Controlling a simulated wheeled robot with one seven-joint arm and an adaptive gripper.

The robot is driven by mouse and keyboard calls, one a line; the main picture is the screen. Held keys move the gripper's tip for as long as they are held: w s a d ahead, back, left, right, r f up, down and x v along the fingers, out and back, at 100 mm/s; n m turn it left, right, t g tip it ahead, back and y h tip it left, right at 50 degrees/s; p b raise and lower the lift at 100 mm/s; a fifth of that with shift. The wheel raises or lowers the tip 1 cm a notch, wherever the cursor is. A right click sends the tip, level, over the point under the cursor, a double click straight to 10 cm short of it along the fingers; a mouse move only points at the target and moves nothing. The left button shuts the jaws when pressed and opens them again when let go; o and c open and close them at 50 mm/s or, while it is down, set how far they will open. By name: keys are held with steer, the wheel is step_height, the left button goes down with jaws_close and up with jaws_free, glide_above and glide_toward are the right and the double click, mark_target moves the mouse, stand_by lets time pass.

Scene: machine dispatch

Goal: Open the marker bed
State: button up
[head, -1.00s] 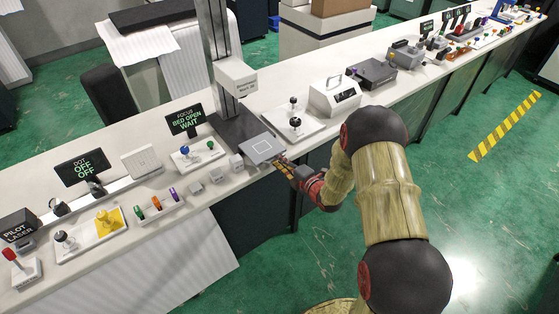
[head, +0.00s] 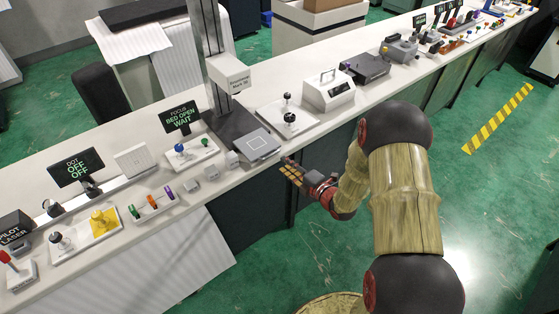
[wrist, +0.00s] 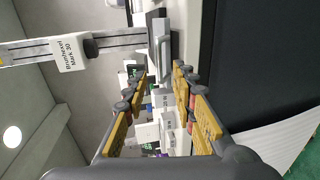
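The marker bed, a grey plate with a white square outline (head: 262,144), juts toward the counter's front edge from a dark base below the marker column (head: 211,60). The dark screen (head: 181,117) beside it reads "FOCUS BED OPEN WAIT". My gripper (head: 290,172) is just off the counter's front edge, to the right of and below the plate, and appears apart from it. In the wrist view my gripper (wrist: 163,82) has its yellow-padded fingers spread with nothing held. A grey bar (wrist: 164,62) shows beyond the fingertips. The column's white labelled head (wrist: 70,52) shows at left.
Small grey blocks (head: 212,172) stand left of the bed. A joystick panel (head: 289,119) and a white box with a handle (head: 328,91) stand to its right. A second screen (head: 76,167) reads "DOT OFF OFF".

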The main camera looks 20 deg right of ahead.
steer(key=shift+v, duration=2.2)
